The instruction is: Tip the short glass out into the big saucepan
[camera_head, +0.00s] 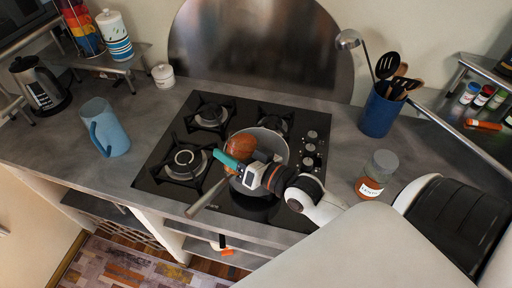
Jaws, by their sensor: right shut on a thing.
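The big saucepan (278,140) is grey and stands on the black cooktop, with its long handle (207,197) pointing to the lower left. My right gripper (236,162), with teal fingertips, is over the left part of the saucepan. It is shut on a reddish-brown, rounded thing (241,145), which seems to be the short glass. The glass is small in view and partly hidden by the gripper, so its tilt and contents cannot be made out. My gripper and wrist hide much of the saucepan's inside. My left gripper is out of view.
The cooktop (165,165) has several burners and knobs. A blue pitcher (107,128) stands to the left. The counter (60,140) is mostly clear at left.

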